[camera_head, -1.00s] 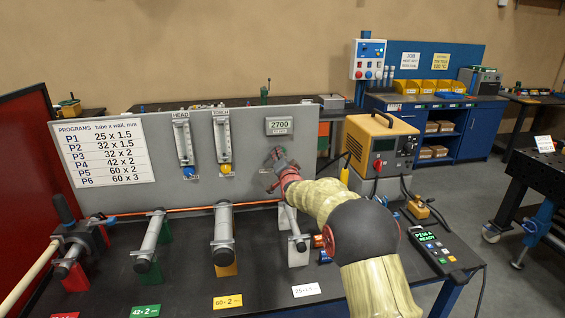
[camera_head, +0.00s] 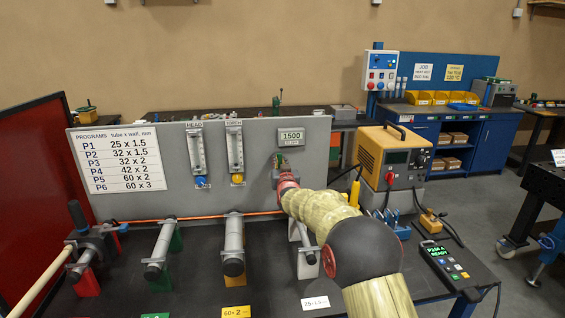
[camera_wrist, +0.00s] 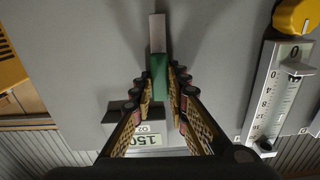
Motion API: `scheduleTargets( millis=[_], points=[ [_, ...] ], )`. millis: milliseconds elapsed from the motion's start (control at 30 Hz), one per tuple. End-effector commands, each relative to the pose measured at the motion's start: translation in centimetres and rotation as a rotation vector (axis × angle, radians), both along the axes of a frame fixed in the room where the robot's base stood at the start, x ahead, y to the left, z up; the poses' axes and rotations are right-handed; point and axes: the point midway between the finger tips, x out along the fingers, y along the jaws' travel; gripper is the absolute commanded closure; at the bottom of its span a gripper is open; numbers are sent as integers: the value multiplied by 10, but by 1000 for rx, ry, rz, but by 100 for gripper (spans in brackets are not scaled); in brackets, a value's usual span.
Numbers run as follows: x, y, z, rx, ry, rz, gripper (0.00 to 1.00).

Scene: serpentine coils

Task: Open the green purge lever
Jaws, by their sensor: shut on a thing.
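The green purge lever (camera_wrist: 159,78) is in the middle of the wrist view, in front of the grey panel, with a pale grey bar at its far end. My gripper (camera_wrist: 161,84) has a finger on each side of the lever and is shut on it. In the head view my gripper (camera_head: 283,168) is at the panel, just below the display (camera_head: 291,138), which reads 1500. My gripper and arm hide most of the lever there.
Two flow tubes with a blue knob (camera_head: 200,181) and a yellow knob (camera_head: 237,178) are left of my gripper. Tubes on stands (camera_head: 234,244) fill the bench's front. An orange power unit (camera_head: 390,158) and a pendant (camera_head: 447,265) stand to the right.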

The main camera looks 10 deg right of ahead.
Motion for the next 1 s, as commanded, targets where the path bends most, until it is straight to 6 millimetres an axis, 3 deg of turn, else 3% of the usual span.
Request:
scheduleTargets(
  millis=[667, 700, 1000],
  points=[
    [0, 5, -4, -69, 5, 1, 100],
    [0, 5, -4, -69, 5, 1, 84],
    [0, 5, -2, -67, 2, 0, 67]
  ],
)
